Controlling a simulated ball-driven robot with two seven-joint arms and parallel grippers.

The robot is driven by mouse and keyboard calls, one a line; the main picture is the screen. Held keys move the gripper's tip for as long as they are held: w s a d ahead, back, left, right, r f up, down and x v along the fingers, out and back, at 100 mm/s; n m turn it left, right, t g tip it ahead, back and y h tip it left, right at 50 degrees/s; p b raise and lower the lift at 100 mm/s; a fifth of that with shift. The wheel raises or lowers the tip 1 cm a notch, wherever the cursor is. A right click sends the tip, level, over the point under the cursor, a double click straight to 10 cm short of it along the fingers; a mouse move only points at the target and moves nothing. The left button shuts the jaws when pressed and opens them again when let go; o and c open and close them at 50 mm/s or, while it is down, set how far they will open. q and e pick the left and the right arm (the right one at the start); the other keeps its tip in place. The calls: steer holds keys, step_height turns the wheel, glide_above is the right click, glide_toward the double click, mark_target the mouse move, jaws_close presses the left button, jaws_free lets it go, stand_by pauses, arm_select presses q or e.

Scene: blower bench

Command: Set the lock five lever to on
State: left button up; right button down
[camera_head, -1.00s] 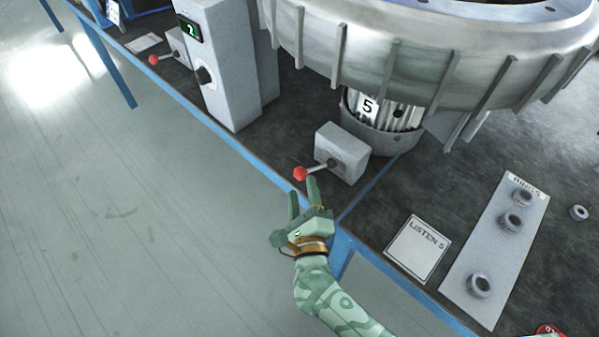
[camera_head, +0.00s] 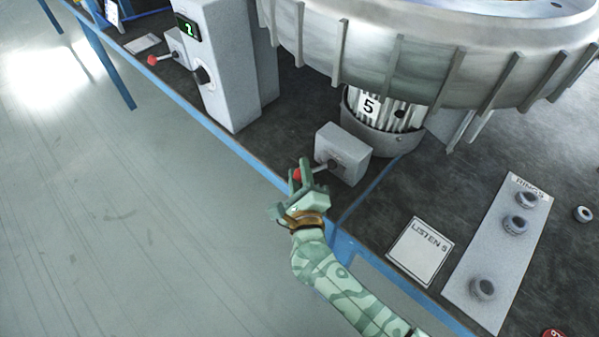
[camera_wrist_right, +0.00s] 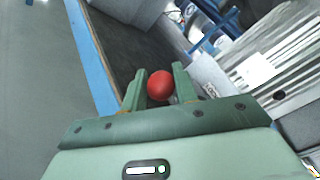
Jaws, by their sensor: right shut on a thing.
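The lock five lever is a metal rod with a red ball knob (camera_head: 297,174), sticking out from a grey box (camera_head: 345,153) below the ribbed cylinder marked 5 (camera_head: 385,105). My right gripper (camera_head: 302,172) is at the knob, its fingers on either side of it and shut on it. In the right wrist view the red knob (camera_wrist_right: 161,86) sits between the two green fingertips (camera_wrist_right: 158,84). The rod points from the box toward the bench's front edge. Part of the knob is hidden by a finger in the head view. My left gripper is not in view.
A large ribbed metal ring (camera_head: 430,60) overhangs the box. A "LISTEN 5" card (camera_head: 420,252) and a white "RINGS" plate (camera_head: 497,260) with several rings lie to the right. Another red-knobbed lever (camera_head: 152,60) and a tall grey cabinet (camera_head: 232,75) stand at left.

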steer(key=n+y, duration=0.1)
steer(key=s+n+y+p, duration=0.1)
steer(key=shift+d+r+g+y, duration=0.2)
steer(key=shift+d+g+y, duration=0.1)
steer(key=shift+d+y, duration=0.1)
steer(key=shift+s+d+f+n+g+y, duration=0.15)
steer(key=shift+s+n+y, duration=0.15)
steer(key=shift+y, duration=0.2)
steer(key=shift+s+d+n+g+y, duration=0.15)
steer(key=shift+n+y, duration=0.15)
steer(key=shift+y, duration=0.2)
steer(key=shift+s+d+f+n+g+y+b, duration=0.15)
steer(key=shift+s+n+g+y+b, duration=0.2)
steer(key=shift+y, duration=0.25)
steer(key=shift+s+d+f+n+g+y+b, duration=0.1)
steer(key=shift+d+n+g+y+b, duration=0.1)
steer(key=shift+n+y, duration=0.35)
steer(key=shift+s+r+n+g+y, duration=0.2)
steer(key=shift+n+g+y, duration=0.1)
steer(key=shift+y, duration=0.15)
steer(key=c, duration=1.1)
jaws_free()
